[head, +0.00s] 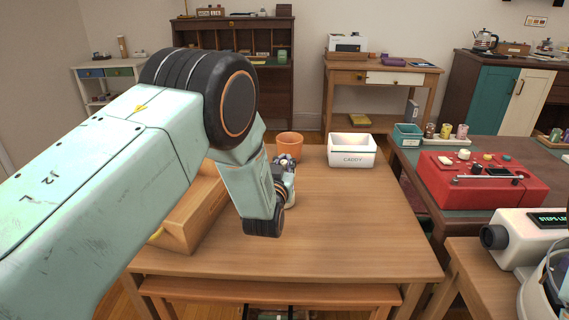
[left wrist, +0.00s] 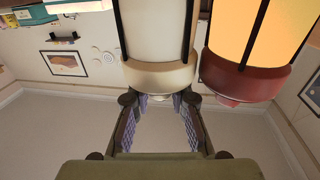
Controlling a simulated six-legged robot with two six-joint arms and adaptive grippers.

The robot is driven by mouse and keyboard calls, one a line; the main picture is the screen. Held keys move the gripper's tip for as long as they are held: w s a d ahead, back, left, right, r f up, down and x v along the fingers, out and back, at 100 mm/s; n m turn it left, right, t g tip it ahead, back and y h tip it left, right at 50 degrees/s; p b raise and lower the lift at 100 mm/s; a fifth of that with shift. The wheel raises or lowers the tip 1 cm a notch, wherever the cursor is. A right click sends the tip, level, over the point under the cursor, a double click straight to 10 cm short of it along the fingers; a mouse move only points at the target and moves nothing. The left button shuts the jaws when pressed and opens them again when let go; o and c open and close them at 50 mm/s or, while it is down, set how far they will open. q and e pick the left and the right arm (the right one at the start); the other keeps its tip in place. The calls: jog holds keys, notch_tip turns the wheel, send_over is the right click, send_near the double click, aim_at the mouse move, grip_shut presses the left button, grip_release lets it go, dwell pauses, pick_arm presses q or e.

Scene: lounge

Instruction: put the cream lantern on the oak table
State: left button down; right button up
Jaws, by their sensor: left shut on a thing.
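My left gripper (head: 284,172) is over the light-brown wooden table (head: 340,235), which looks like oak. It is mostly hidden behind its own wrist in the head view. A small cream part (head: 291,196) shows beside it there, low over the tabletop; I cannot tell if it touches. In the left wrist view, the cream lantern (left wrist: 160,76) is at the top centre, at the tips of the gripper's fingers (left wrist: 160,100). The gripper is shut on it. My right gripper is not in view.
The front and right of the tabletop are clear.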

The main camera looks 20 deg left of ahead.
pick_arm(q)
jog(key=shift+f, duration=0.1)
jog(key=c, duration=1.2)
grip_release()
jog(key=shift+r, duration=0.25)
jog(key=s+d+p, duration=0.1)
jog(key=s+p, duration=0.2)
jog(key=s, duration=0.9)
jog(key=shift+d, duration=0.3)
jog(key=shift+f, duration=0.15)
